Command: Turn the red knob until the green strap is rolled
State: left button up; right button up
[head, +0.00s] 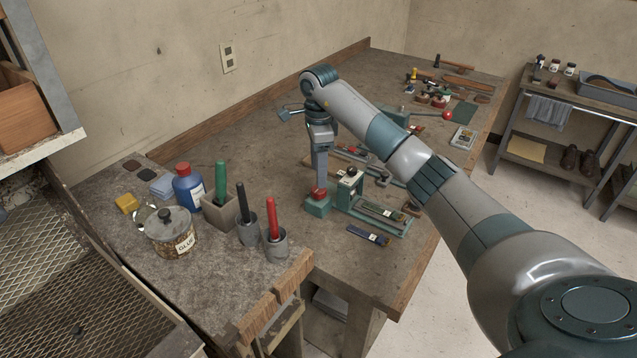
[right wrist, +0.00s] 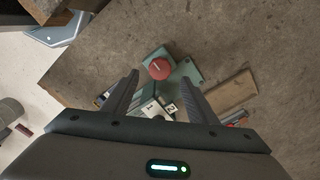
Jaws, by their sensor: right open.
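The red knob (head: 319,193) sits on a small green block at the left end of a green bench device (head: 343,198). In the right wrist view the red knob (right wrist: 159,69) shows round, with a pale mark on top. My right gripper (head: 319,181) points down just above the knob. I cannot clearly make out a green strap; a green tray (head: 382,212) extends right from the device. My left gripper is out of view.
A dark strip (head: 368,234) lies in front of the device. At left stand a glue pot (head: 172,232), a blue bottle (head: 188,188) and tool cups (head: 248,230). A red-ball lever (head: 446,115) is farther back. Bare workbench (head: 262,150) lies behind the device.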

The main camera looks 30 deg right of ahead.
aim_at(319, 192)
jog(key=shift+f+p, duration=0.75)
jog(key=shift+f, duration=2.3)
jog(key=shift+c, duration=0.7)
jog(key=c, duration=0.9)
